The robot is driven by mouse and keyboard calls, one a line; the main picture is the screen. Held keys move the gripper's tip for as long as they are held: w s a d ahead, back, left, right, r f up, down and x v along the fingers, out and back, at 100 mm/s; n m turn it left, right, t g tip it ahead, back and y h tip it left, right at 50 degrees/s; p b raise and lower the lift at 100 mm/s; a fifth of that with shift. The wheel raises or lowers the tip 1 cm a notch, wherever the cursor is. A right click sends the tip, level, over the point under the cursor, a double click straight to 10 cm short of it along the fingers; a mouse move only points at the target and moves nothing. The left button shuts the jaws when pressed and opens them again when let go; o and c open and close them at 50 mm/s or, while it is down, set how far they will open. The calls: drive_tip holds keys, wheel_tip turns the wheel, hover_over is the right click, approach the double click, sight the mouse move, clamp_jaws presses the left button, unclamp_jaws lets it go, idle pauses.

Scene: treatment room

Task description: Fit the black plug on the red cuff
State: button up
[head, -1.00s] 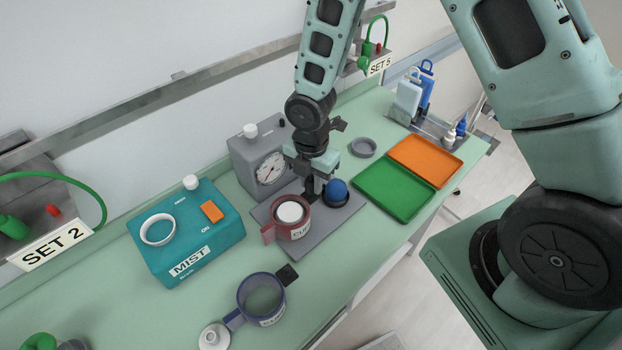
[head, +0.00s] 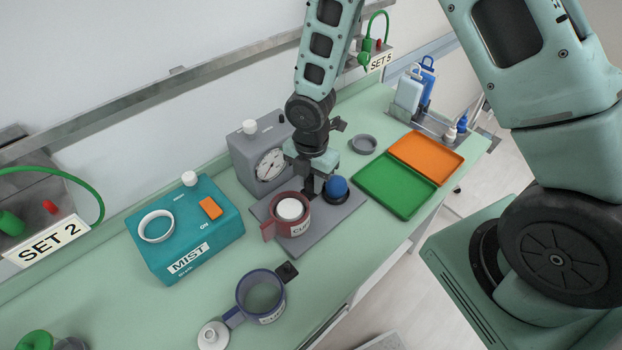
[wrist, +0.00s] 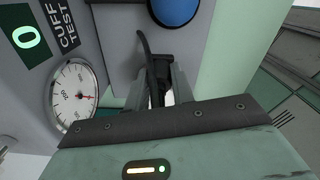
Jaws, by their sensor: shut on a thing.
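The red cuff (head: 271,231) is a ring with a side handle and a label, standing around a white-topped post on a grey base plate. My gripper (head: 311,188) is low over the plate, just behind and right of the cuff, between it and a blue ball. In the wrist view my gripper (wrist: 161,92) is shut on the black plug (wrist: 163,67), with a black cable end curving up from it. The cuff cannot be made out in the wrist view. I cannot tell whether plug and cuff touch.
The blue ball (head: 337,187) sits close to the gripper's right. A grey gauge box (head: 250,165) stands close behind. A teal MIST box (head: 190,230) is left, a blue cuff (head: 243,293) in front. Green (head: 396,186) and orange (head: 427,158) trays lie right.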

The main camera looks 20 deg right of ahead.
drive_tip(key=o, duration=1)
drive_tip(key=shift+o, duration=0.2)
drive_tip(key=shift+r+p, duration=3.15)
drive_tip(key=shift+r, duration=0.35)
drive_tip(key=shift+a, duration=0.1)
drive_tip(key=shift+s+a+r+m+b, duration=0.15)
drive_tip(key=shift+a+m+b, duration=0.15)
drive_tip(key=shift+b, duration=0.25)
drive_tip(key=s+a+r+m+b, duration=0.2)
drive_tip(key=s+r+m+b, duration=0.1)
drive_tip(key=s+m+b, duration=0.3)
drive_tip(key=s+a+r+m+b, duration=0.3)
drive_tip(key=s+m+b, duration=0.3)
drive_tip(key=s+m, duration=0.4)
drive_tip(key=s+r, duration=0.1)
drive_tip(key=s, duration=0.2)
drive_tip(key=shift+s+a+y+b, duration=0.3)
drive_tip(key=shift+s, duration=0.1)
